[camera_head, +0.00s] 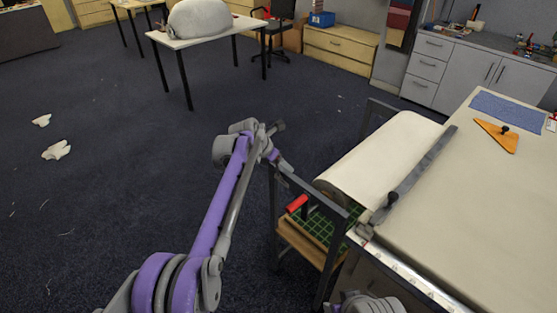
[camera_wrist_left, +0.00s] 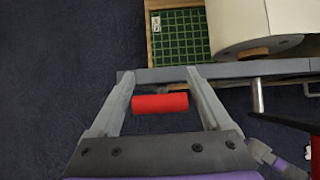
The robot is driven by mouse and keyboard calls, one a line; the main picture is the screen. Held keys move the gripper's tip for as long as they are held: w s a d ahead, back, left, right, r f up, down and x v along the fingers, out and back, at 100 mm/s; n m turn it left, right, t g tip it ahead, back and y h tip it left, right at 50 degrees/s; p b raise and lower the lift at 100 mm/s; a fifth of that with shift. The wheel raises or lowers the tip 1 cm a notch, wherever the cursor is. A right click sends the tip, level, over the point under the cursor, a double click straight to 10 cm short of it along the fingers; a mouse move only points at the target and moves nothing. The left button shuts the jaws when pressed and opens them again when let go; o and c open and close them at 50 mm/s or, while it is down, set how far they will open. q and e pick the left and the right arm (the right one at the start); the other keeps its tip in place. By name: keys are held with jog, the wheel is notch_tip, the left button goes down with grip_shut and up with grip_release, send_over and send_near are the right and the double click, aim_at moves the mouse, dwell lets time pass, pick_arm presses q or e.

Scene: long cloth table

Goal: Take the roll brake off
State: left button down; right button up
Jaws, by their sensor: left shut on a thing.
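The roll brake shows as a red handle (camera_head: 297,203) at the end of the stand that carries the large white paper roll (camera_head: 385,155). In the left wrist view the red handle (camera_wrist_left: 160,103) lies crosswise between the two fingers of my left gripper (camera_wrist_left: 158,78). That gripper is shut on the handle, with its fingertips reaching the grey frame bar (camera_wrist_left: 240,72). The exact contact at the handle's ends is hard to see. In the head view my left arm reaches in from the lower left to the stand. My right gripper is not in view.
A green gridded board (camera_head: 322,228) lies on the stand's lower wooden shelf. Floor on the left is mostly clear.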

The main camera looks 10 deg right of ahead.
pick_arm(q)
jog(key=shift+w+d+f, duration=0.1)
jog(key=shift+d, duration=0.15)
jog(key=shift+f, duration=0.15)
dwell(1.2)
jog(key=shift+c, duration=1)
grip_release()
jog(key=shift+d, duration=0.1)
jog(key=shift+o, duration=1)
jog(key=v, duration=1)
jog(key=shift+r, duration=0.35)
